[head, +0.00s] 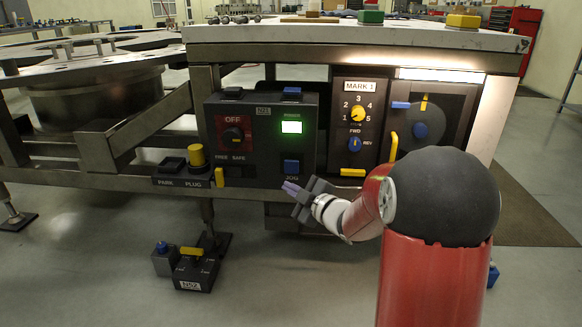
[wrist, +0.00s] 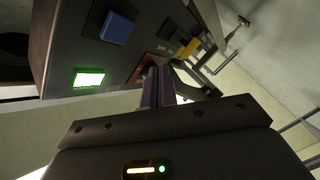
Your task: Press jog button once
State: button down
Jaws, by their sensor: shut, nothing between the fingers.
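In the wrist view the blue button (wrist: 117,27) is at the upper left, clear of my fingers. I see no contact between the fingertips and the button, but the exact distance is hard to judge.
Above the jog button is a lit green display (head: 291,127). A red OFF switch plate (head: 233,134) and a yellow plug knob (head: 196,155) are to the left. The MARK 1 dial panel (head: 349,130) is to the right. A small box (head: 195,272) stands on the floor below.

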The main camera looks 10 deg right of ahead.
aim_at(288, 168)
jog(key=w+d+p, duration=0.1)
jog(key=w+d, duration=0.1)
jog(key=w, duration=0.4)
jog(key=shift+w, duration=0.15)
dwell(1.9)
jog(key=shift+w+d, duration=0.15)
jog(key=shift+w, duration=0.2)
jog(key=shift+w+d, duration=0.2)
jog(key=shift+w, duration=0.4)
dwell(0.7)
dwell(0.4)
jog(key=shift+s+a+b, duration=0.2)
jog(key=shift+s+b, duration=0.05)
jog(key=shift+s, duration=0.3)
jog(key=shift+s+a+b, duration=0.15)
jog(key=shift+s+b, duration=0.05)
jog(key=shift+s, duration=0.3)
jog(key=s, duration=0.1)
jog(key=s+a+b, duration=0.1)
jog(key=s, duration=0.1)
jog(key=s+b, duration=0.1)
jog(key=shift+s+a, duration=0.25)
jog(key=shift+s, duration=0.1)
